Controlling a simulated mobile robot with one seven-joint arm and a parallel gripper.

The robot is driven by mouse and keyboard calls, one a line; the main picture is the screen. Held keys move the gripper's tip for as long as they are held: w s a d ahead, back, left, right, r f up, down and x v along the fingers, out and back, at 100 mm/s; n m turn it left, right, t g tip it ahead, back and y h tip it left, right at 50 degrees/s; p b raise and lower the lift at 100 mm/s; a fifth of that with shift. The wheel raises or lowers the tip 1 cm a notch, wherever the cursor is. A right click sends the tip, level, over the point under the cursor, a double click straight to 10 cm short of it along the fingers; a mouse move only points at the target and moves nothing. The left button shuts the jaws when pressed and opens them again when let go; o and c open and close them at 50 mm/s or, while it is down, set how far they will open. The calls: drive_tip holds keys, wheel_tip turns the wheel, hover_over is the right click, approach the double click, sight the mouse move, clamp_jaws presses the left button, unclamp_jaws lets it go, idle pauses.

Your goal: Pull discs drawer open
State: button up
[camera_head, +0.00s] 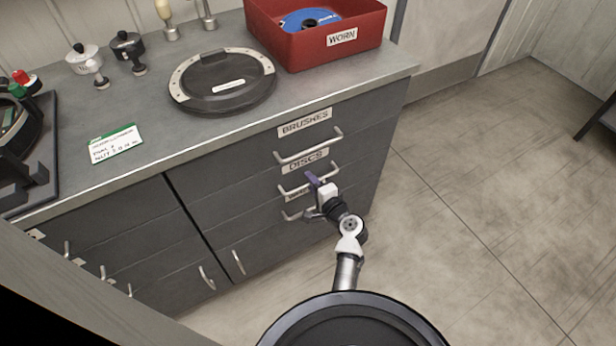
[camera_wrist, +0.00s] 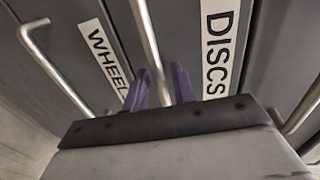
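The discs drawer (camera_head: 262,181) is a grey front with a white DISCS label (camera_head: 305,162) and a metal bar handle (camera_head: 290,190) below the label. Its front looks flush with the cabinet. My gripper (camera_head: 314,181) is at this handle, with its purple fingers close to the bar. In the wrist view the bar (camera_wrist: 146,40) runs between my two fingers (camera_wrist: 160,85), which stand close on either side. The DISCS label (camera_wrist: 216,45) also shows there.
The BRUSHES drawer handle (camera_head: 308,150) is just above, and the wheel drawer handle (camera_wrist: 55,68) is close on the other side. The counter holds a red WORN bin (camera_head: 300,48), a round dark lid (camera_head: 222,75) and a card (camera_head: 116,143). The floor (camera_head: 480,200) right of the cabinet is clear.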

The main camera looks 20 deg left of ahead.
drive_tip(key=shift+w+a, duration=0.1)
clamp_jaws()
idle(0.5)
